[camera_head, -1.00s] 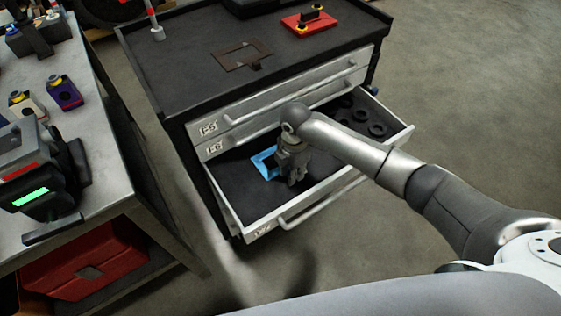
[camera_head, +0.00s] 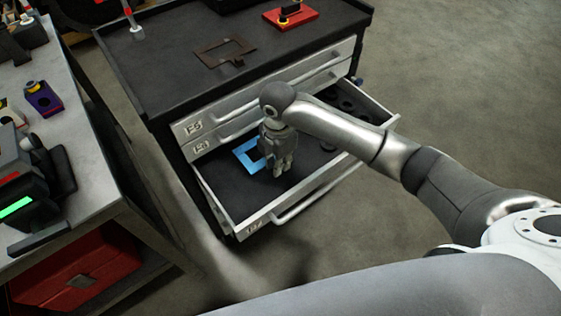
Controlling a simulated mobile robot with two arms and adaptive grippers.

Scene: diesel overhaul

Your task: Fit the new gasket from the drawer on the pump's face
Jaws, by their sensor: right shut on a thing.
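The blue gasket (camera_head: 243,153), a flat square frame, is in the open drawer (camera_head: 222,190) of the dark tool cabinet. My right gripper (camera_head: 280,172) points down into the drawer and is shut on the gasket's right side. The gasket's right part is hidden behind the gripper. I cannot tell whether the gasket touches the drawer floor. A brown, rusty-looking gasket (camera_head: 206,55) with a tab lies on the cabinet top. I cannot make out the pump's face. My left gripper is not in view.
Black rings (camera_head: 345,104) lie in the drawer's far right part. A red block (camera_head: 291,19) sits on the cabinet top (camera_head: 150,75). At left is a workbench (camera_head: 75,165) with a green-lit device (camera_head: 17,207), above a red toolbox (camera_head: 75,270). Floor at right is clear.

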